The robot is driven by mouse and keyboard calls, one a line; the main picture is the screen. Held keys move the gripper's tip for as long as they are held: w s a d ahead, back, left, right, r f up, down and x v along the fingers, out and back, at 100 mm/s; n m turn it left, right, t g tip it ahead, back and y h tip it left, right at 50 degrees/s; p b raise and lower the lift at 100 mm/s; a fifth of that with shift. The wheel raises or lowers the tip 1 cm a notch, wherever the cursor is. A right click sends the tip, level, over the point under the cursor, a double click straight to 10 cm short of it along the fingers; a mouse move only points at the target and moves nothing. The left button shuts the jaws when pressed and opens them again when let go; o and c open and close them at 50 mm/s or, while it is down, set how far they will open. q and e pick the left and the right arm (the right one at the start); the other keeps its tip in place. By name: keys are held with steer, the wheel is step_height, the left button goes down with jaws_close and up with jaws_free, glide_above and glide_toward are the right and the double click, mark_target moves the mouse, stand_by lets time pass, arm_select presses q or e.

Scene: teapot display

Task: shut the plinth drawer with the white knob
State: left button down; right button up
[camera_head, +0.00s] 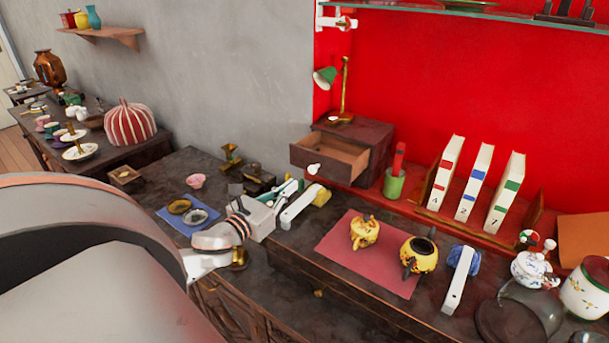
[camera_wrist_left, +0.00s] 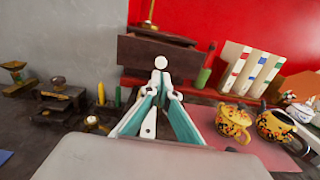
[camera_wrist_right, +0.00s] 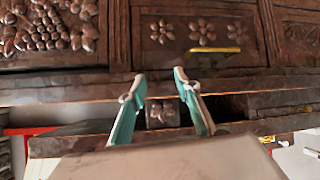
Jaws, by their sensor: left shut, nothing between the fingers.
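The dark wooden plinth (camera_head: 372,136) stands at the back against the red wall, with a brass lamp on top. Its drawer (camera_head: 330,157) is pulled out and looks empty. The white knob (camera_head: 314,169) is on the drawer front and also shows in the left wrist view (camera_wrist_left: 160,62). My left gripper (camera_wrist_left: 160,80) is shut and empty. Its fingertips point at the knob, just below it in that view; I cannot tell whether they touch. My right gripper (camera_wrist_right: 157,78) is open and empty, facing a carved dark cabinet front (camera_wrist_right: 195,40), away from the plinth.
A red mat (camera_head: 345,260) with two yellow pots lies right of my left gripper. A green cup (camera_head: 394,184) and numbered white books (camera_head: 480,180) stand right of the plinth. A blue mat (camera_head: 176,222) with dishes lies left.

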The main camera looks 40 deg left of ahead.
mark_target(310, 171)
arm_select(q)
steer(key=shift+w+a+p, duration=0.15)
steer(key=shift+w+a, duration=0.05)
steer(key=shift+w, duration=1.55)
steer(key=shift+w+a+p, duration=0.15)
steer(key=shift+w+a, duration=0.05)
steer(key=shift+w, duration=1.55)
steer(key=w, duration=0.4)
steer(key=w+a, duration=0.1)
steer(key=w, duration=0.7)
steer(key=shift+w+a+b, duration=0.2)
steer(key=shift+w+b, duration=0.05)
steer(key=shift+b, duration=0.1)
steer(key=shift+r, duration=0.1)
steer(key=shift+a, duration=0.1)
